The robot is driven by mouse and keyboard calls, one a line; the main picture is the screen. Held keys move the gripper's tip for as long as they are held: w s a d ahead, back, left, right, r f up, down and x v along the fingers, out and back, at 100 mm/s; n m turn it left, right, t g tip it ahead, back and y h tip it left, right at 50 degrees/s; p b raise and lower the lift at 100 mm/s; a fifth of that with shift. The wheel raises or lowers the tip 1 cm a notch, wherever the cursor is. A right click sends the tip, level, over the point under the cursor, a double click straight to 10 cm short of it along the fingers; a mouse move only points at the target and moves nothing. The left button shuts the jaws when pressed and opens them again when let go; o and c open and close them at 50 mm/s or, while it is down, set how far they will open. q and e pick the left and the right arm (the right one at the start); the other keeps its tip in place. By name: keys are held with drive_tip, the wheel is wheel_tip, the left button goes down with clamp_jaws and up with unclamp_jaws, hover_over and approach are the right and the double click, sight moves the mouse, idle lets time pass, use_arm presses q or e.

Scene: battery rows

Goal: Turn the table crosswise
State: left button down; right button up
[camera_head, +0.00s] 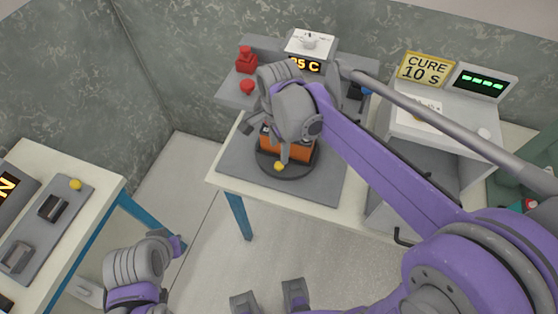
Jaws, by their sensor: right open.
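A dark round turntable (287,173) sits on a grey plate (235,170) on the back table. An orange block (299,151) stands on it, partly hidden by my right gripper. A yellow knob (279,167) is at the turntable's near side. My right gripper (266,144) is open above the turntable, with one finger close over the knob; I cannot tell whether it touches. The long sides of the orange block run roughly left to right in the picture. A grey and purple part of my left arm (135,265) shows at lower left; its jaws are not clear.
A "CURE 10 S" sign (426,69) and a green display (482,82) are at right. Another table (92,165) stands at left.

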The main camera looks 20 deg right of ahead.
sight(279, 164)
wheel_tip(279, 164, down, 7)
drive_tip(key=shift+f, duration=0.1)
idle(0.3)
clamp_jaws()
idle(1.3)
